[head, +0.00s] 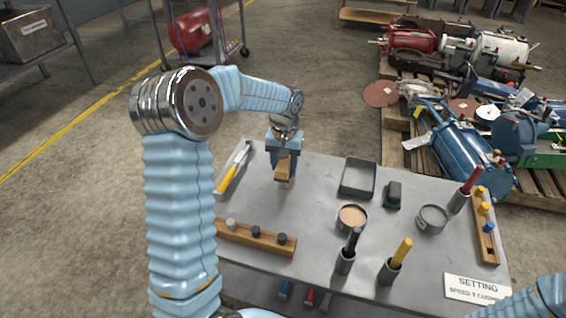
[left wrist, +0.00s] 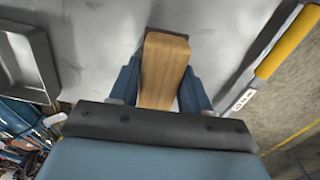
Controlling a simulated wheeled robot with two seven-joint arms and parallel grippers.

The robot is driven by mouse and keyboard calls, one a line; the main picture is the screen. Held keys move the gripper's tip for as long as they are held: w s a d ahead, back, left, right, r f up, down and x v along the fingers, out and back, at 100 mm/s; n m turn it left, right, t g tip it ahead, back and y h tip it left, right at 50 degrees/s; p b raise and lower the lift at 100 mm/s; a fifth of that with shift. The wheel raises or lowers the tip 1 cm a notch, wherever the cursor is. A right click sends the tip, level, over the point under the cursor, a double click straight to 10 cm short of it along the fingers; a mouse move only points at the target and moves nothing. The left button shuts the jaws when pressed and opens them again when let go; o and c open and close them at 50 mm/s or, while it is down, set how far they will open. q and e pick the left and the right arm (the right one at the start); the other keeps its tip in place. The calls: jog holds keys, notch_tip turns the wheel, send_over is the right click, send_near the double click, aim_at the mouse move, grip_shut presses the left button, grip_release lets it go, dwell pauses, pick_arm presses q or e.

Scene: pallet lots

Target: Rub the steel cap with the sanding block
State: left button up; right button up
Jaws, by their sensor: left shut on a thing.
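My left gripper (head: 283,158) is shut on a plain wooden block, which looks like the sanding block (head: 283,171). It points down over the back left of the grey table; I cannot tell exactly how far above the top it is. In the left wrist view the sanding block (left wrist: 164,70) sits between the two blue fingers (left wrist: 160,95). A wooden rack (head: 250,242) at the front left bears a light grey cap (head: 232,224) and two darker ones. The light one looks like the steel cap, apart from the block. My right gripper is out of view.
A yellow-handled tool (head: 229,178) lies left of the block. A dark tray (head: 358,178), a green-based dark block (head: 393,195), a tin with tan contents (head: 352,218), a round grey dish (head: 432,218) and upright tools in cups stand to the right. The table between block and rack is clear.

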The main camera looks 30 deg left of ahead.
pick_arm(q)
jog(key=shift+w+d, duration=0.2)
jog(key=shift+d, duration=0.45)
notch_tip(320, 180, up, 4)
jog(key=p, duration=0.3)
jog(key=shift+r, duration=1)
jog(key=shift+a, duration=0.1)
